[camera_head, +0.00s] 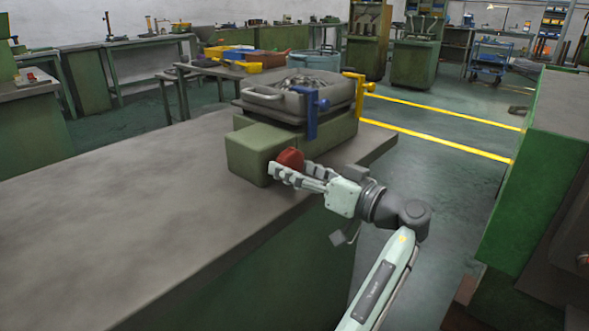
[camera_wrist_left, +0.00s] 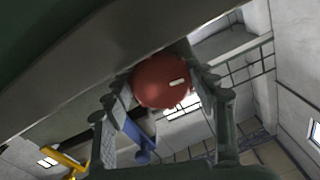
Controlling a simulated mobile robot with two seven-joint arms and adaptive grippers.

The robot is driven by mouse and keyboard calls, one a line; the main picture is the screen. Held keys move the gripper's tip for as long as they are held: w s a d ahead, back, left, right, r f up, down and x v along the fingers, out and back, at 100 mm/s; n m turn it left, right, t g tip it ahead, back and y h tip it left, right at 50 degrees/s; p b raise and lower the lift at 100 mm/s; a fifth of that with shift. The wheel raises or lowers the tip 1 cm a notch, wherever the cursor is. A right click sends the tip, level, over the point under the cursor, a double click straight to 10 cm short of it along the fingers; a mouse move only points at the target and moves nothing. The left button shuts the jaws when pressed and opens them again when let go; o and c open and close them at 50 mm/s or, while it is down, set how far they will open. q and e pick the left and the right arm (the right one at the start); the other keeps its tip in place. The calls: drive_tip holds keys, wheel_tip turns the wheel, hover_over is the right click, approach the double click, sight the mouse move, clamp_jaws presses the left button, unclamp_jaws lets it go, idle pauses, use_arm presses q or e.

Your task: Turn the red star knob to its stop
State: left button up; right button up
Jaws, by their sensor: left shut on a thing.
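The red star knob (camera_head: 291,157) sticks out from the front of the green machine block (camera_head: 252,150) on the grey bench. In the left wrist view the knob (camera_wrist_left: 163,84) looks round, with a small white mark on its face. My left gripper (camera_head: 289,169) reaches the knob from the front right. Its two fingers are shut on the knob, one on each side, as the left wrist view also shows (camera_wrist_left: 168,95). The fingers hide part of the knob's rim. My right gripper is not in view.
A blue clamp (camera_head: 312,110) stands close behind the gripper, and a yellow clamp (camera_head: 356,90) further back. The grey bench top (camera_head: 120,200) is clear to the left. A green cabinet (camera_head: 530,180) stands at right.

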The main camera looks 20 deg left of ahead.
use_arm(q)
drive_tip(key=shift+m, duration=0.8)
drive_tip(key=o, duration=1.2)
drive_tip(key=shift+c, duration=0.2)
drive_tip(key=v, duration=1.2)
drive_tip(key=shift+o, duration=0.2)
